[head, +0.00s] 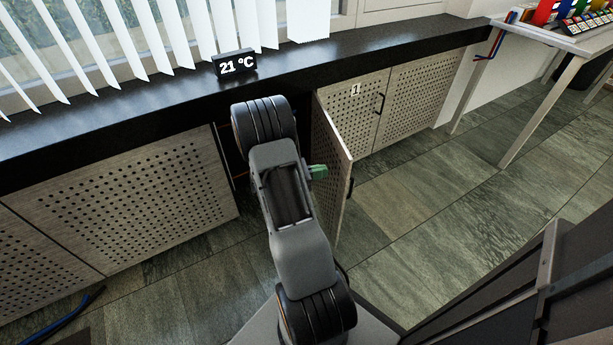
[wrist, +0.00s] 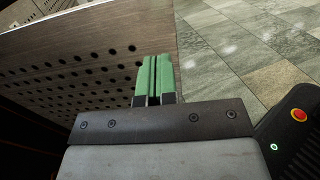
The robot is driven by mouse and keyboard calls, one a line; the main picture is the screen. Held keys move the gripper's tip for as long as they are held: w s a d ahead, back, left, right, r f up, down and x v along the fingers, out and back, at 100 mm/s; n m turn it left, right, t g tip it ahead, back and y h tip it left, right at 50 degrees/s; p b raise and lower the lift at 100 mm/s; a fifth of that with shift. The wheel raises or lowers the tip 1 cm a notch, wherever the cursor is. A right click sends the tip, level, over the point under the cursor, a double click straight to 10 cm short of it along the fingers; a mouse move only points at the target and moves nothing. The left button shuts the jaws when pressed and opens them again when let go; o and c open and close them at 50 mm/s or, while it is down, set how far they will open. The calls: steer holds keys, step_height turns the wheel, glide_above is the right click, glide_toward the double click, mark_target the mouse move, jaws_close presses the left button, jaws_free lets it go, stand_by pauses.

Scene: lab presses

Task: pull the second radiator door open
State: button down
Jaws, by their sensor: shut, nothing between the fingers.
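A perforated radiator door (head: 334,150) stands ajar, swung out from the cabinet front. Its hinge side is at the right of a dark opening (head: 228,150), and a dark handle (head: 350,188) shows on its far side. My gripper (head: 318,172) is shut and empty, its green fingers in front of the door's inner face. In the wrist view the closed green fingers (wrist: 154,76) point toward the door's holed panel (wrist: 75,60), near its edge. I cannot tell whether they touch it. My arm hides much of the opening.
Closed perforated doors (head: 130,205) are on the left and more (head: 415,95) on the right, under a black windowsill (head: 130,115) with a 21 °C display (head: 235,64). A table (head: 560,35) stands at the upper right. Tiled floor (head: 440,180) is clear right of the door.

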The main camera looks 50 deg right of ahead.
mark_target(345, 167)
steer(key=shift+b+x, duration=0.7)
steer(key=shift+x, duration=2.15)
